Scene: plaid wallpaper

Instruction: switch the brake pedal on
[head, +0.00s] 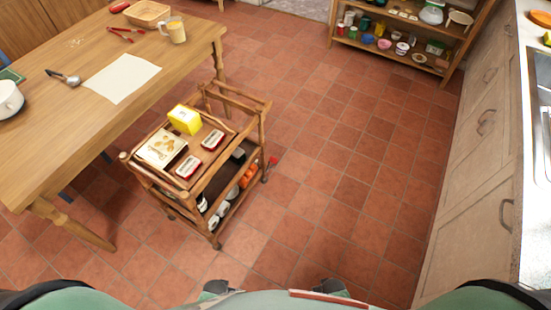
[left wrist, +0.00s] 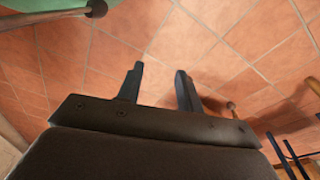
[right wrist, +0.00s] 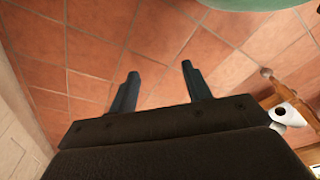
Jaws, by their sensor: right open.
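A wooden serving cart (head: 150,180) stands on the tiled floor left of centre in the head view. A small red part (head: 272,161) shows low at its right side, near a wheel; I cannot tell whether it is the brake pedal or how it is set. My left gripper (left wrist: 159,72) is open and empty above the floor tiles. My right gripper (right wrist: 160,70) is open and empty above the tiles too. Both grippers are near the bottom edge of the head view, apart from the cart. A cart leg shows at the right of the right wrist view.
The cart carries a yellow box (head: 184,119), tins and a picture box. A wooden table (head: 60,130) stands close on its left. A shelf (head: 400,55) is at the back, a counter (head: 480,140) at right. The floor between cart and counter is clear.

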